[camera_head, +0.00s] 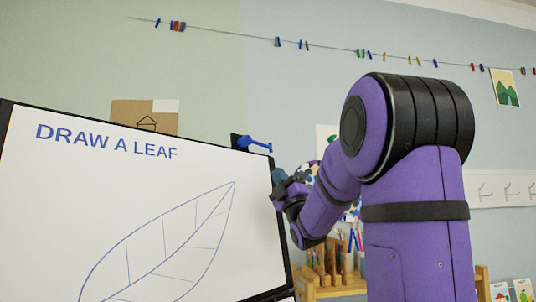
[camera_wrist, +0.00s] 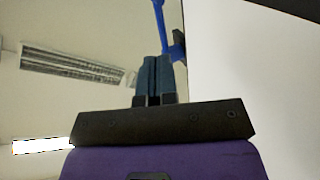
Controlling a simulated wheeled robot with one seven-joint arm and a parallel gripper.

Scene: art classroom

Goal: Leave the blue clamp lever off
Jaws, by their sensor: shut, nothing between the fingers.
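The blue clamp lever (camera_head: 257,145) is at the top right corner of the drawing board (camera_head: 60,210). Its arm points to the right and slightly down in the head view. In the wrist view the lever (camera_wrist: 161,22) runs up from a dark mount beside the board's edge, and its upper end is cut off by the frame. My gripper (camera_head: 277,188) is just below the lever, by the board's right edge. In the wrist view my gripper's two fingers (camera_wrist: 152,62) are together and empty, with their tips close to the lever; I cannot tell whether they touch.
A wooden shelf (camera_head: 335,292) with brushes and pencils stands behind my arm. A string with several coloured pegs (camera_head: 277,41) crosses the wall. A brown card (camera_head: 130,112) shows behind the board's top edge. The space above the lever looks clear.

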